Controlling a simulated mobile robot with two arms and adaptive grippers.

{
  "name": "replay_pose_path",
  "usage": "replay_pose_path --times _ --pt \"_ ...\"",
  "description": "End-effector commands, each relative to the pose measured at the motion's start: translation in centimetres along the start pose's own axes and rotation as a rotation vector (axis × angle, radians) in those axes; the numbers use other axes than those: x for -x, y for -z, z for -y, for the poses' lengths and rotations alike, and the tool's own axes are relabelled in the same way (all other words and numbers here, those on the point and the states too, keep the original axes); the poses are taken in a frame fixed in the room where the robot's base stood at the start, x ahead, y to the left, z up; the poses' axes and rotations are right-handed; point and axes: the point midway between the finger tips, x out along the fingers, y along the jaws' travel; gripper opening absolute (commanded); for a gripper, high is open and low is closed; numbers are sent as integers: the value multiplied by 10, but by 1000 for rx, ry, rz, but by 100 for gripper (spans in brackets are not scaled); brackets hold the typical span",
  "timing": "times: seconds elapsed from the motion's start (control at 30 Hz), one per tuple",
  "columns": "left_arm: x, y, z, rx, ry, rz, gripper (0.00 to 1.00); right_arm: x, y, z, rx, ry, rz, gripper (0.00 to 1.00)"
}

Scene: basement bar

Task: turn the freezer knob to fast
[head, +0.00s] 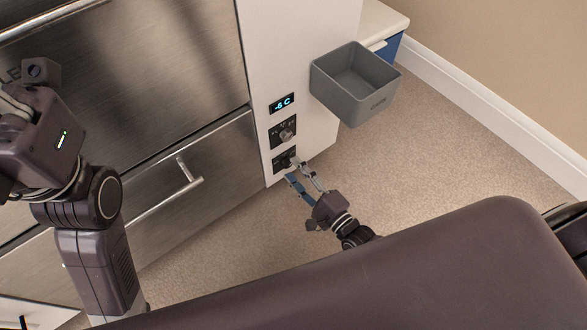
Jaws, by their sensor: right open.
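A white control panel (262,60) beside the steel doors carries a lit display (282,103) reading -6 C. Below it are two dark plates with knobs: an upper grey knob (287,134) and a lower knob (282,162). The labels are too small to read, so I cannot tell which is the freezer knob or its setting. My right gripper (293,170) is open, its fingertips close to the lower knob and partly covering it; I cannot tell whether they touch. My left gripper (10,105) is at the left edge, partly cut off, its fingers unclear.
A grey open bin (355,85) is fixed to the panel's right side, above and right of the knobs. Steel doors with bar handles (170,195) fill the left. A white-topped cabinet (380,25) stands behind. Carpet (440,150) to the right is clear.

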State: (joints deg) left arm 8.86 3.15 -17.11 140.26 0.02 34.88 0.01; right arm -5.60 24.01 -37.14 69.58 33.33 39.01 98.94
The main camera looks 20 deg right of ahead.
Motion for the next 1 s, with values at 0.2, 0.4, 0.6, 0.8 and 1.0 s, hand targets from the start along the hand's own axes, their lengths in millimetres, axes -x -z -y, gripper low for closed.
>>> replay_pose_path --times 0.2,0.4,0.6,0.8,1.0 --pt "-1 1 0 1 1 -4 0 48 1 -1 1 -5 -1 42" --pt "-1 1 0 1 2 -5 0 86 0 -1 0 -4 -1 42" --pt "-1 1 0 1 2 -6 0 104 1 0 0 -2 -1 42" --pt "-1 1 0 1 2 -6 0 107 0 0 0 0 -1 42" --pt "-1 1 0 1 2 -6 0 107 0 0 0 0 -1 42"
